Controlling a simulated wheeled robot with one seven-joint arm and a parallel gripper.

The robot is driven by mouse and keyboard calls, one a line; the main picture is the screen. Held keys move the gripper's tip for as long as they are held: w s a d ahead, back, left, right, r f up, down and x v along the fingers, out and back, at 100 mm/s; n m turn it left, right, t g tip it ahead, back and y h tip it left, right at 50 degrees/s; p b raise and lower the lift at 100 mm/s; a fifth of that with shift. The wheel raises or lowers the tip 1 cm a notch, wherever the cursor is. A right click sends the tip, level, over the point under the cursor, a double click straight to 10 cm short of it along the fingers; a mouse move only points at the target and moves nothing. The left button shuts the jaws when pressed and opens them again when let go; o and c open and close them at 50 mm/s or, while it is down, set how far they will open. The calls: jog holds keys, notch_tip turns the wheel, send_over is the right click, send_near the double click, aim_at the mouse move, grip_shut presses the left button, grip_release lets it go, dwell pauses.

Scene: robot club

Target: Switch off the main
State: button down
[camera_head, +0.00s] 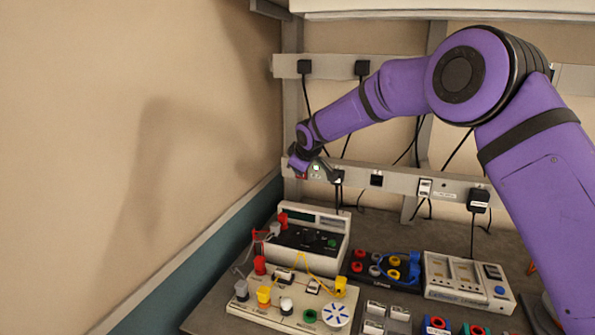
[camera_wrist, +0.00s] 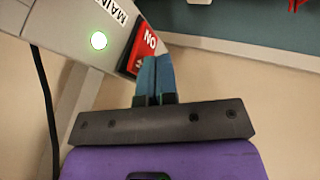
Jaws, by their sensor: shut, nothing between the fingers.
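The main switch (camera_wrist: 146,50) is a red rocker in the wrist view, with the letters "ON" readable on it. A label reading "MAI…" (camera_wrist: 108,8) and a lit green lamp (camera_wrist: 98,40) are beside it on the grey rail. My gripper (camera_wrist: 155,62) is shut and empty, its blue fingertips together at the edge of the red rocker; I cannot tell whether they touch it. In the head view my gripper (camera_head: 303,165) is at the left end of the lower rail (camera_head: 400,182), covering most of the red switch (camera_head: 301,176). The green lamp (camera_head: 316,168) shows just right of it.
Plugs and sockets, including a white plug (camera_head: 425,187) and a black plug (camera_head: 479,197), sit along the rail with hanging cables. Below, the bench holds a meter box (camera_head: 318,222), a wired board (camera_head: 255,310) and a white module (camera_head: 467,282). The wall is close at left.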

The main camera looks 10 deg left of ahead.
jog(key=shift+w+d, duration=0.1)
jog(key=shift+w, duration=0.15)
jog(key=shift+w, duration=0.1)
jog(key=shift+w+r, duration=0.15)
jog(key=shift+w, duration=0.05)
jog(key=shift+r, duration=0.15)
jog(key=shift+r, duration=0.65)
dwell(0.3)
